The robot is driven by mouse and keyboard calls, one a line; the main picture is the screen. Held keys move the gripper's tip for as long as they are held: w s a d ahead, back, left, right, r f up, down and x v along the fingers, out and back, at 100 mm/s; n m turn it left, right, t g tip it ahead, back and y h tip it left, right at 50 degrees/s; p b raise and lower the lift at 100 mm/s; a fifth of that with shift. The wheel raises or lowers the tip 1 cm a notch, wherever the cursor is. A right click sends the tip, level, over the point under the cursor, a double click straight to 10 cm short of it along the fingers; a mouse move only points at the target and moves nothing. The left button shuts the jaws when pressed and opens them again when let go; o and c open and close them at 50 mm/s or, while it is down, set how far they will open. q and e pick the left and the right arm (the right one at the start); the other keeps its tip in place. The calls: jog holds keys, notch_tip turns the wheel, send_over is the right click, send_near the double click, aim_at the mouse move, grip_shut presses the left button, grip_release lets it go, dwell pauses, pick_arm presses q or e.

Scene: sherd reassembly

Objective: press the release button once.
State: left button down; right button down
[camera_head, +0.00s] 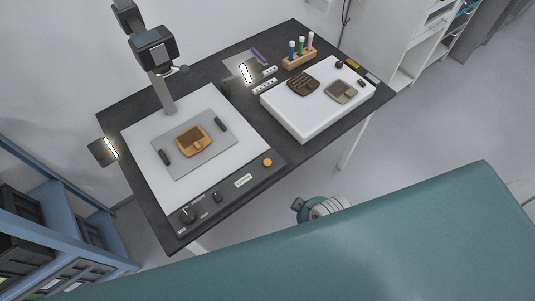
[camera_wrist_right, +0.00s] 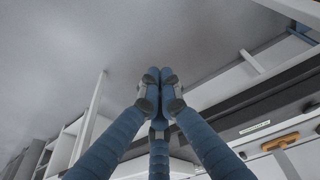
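A round orange button (camera_head: 267,162) sits on the dark front strip of the copy stand, right of a small white label (camera_head: 243,181); I take it as the release button. The label also shows in the right wrist view (camera_wrist_right: 255,128), where I cannot make out the button. In that view my right gripper (camera_wrist_right: 159,76) has its blue fingers drawn together at the tips, with nothing visible between them. My left gripper is not in view.
An orange-brown sherd (camera_head: 194,141) lies on the stand's grey plate under the column-mounted camera (camera_head: 153,48). Dark knobs (camera_head: 188,215) sit left of the label. A white block (camera_head: 318,97) holds two more sherds. A rack with several coloured tubes (camera_head: 300,57) stands behind.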

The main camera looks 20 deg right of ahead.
jog(key=w+a+r+t+p, duration=0.2)
jog(key=w+r+p, duration=0.3)
jog(key=r, duration=0.8)
notch_tip(320, 180, up, 2)
jog(key=r+n+t+y, duration=0.1)
jog(key=n+t+y, duration=0.1)
jog(key=t+y, duration=0.1)
send_over(268, 164)
jog(key=shift+f, duration=0.25)
notch_tip(268, 164, down, 7)
jog(key=b, duration=0.7)
jog(key=shift+b, duration=0.4)
jog(key=shift+f+b, duration=0.35)
jog(key=shift+f, duration=0.55)
